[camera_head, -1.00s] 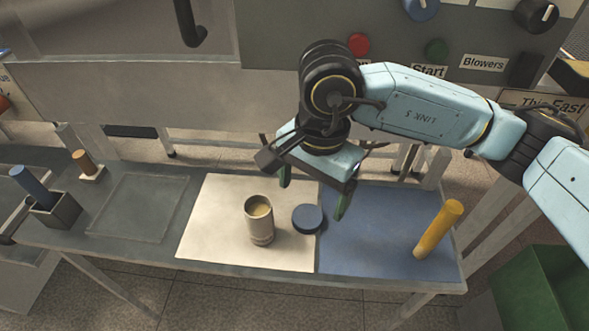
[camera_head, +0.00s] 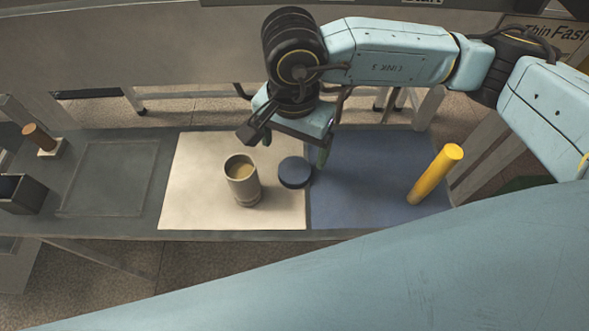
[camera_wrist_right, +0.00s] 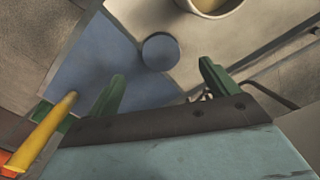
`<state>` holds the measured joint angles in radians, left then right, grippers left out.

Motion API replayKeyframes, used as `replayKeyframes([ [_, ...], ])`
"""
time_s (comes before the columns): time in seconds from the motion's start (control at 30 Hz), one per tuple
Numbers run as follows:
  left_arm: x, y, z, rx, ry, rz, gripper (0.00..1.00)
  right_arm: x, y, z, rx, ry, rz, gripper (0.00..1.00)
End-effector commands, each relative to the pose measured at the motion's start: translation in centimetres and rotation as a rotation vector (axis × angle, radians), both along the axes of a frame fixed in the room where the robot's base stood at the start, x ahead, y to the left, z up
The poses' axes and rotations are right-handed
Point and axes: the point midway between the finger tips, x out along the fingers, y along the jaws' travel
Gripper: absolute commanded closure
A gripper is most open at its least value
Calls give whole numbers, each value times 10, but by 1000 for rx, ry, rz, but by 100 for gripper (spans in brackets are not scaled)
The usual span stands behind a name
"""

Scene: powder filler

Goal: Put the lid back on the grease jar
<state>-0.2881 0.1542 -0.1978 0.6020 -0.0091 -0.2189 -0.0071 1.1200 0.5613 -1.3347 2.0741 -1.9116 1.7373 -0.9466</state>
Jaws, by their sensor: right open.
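The grease jar (camera_head: 243,186) is a beige cylinder standing upright and uncovered on the cream mat, with yellowish grease visible inside. Part of its rim also shows at the top of the wrist view (camera_wrist_right: 214,8). The lid (camera_head: 295,173) is a dark blue disc lying flat to the right of the jar, at the border of the cream and blue mats. My right gripper (camera_head: 295,148) is open and empty, behind and above the lid. In the wrist view the lid (camera_wrist_right: 160,51) appears between and beyond the green fingertips, apart from them. My left gripper is not in view.
A yellow cylinder (camera_head: 435,175) stands on the blue mat (camera_head: 365,180) to the right. The cream mat (camera_head: 195,195) is otherwise clear. At the left are a clear flat panel (camera_head: 110,178), a brown peg on a small base (camera_head: 40,140) and a dark box (camera_head: 20,193).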

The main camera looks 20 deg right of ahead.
Motion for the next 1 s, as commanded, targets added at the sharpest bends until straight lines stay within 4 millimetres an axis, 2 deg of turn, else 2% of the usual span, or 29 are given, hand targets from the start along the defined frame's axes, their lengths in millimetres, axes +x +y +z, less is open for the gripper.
replayKeyframes([
  [0.03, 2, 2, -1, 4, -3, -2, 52, 0, 0, -10, 0, 3, -1, 14],
  [0.2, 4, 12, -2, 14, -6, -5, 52, 0, 0, -24, 1, 1, -1, 14],
  [0.57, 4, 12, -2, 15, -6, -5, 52, 0, 0, -27, 0, 0, 0, 14],
  [0.83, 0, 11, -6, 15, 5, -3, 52, 1, -2, -65, 1, 2, -1, 14],
  [1.0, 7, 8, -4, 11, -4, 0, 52, 2, -2, -77, 1, 0, 1, 14],
])
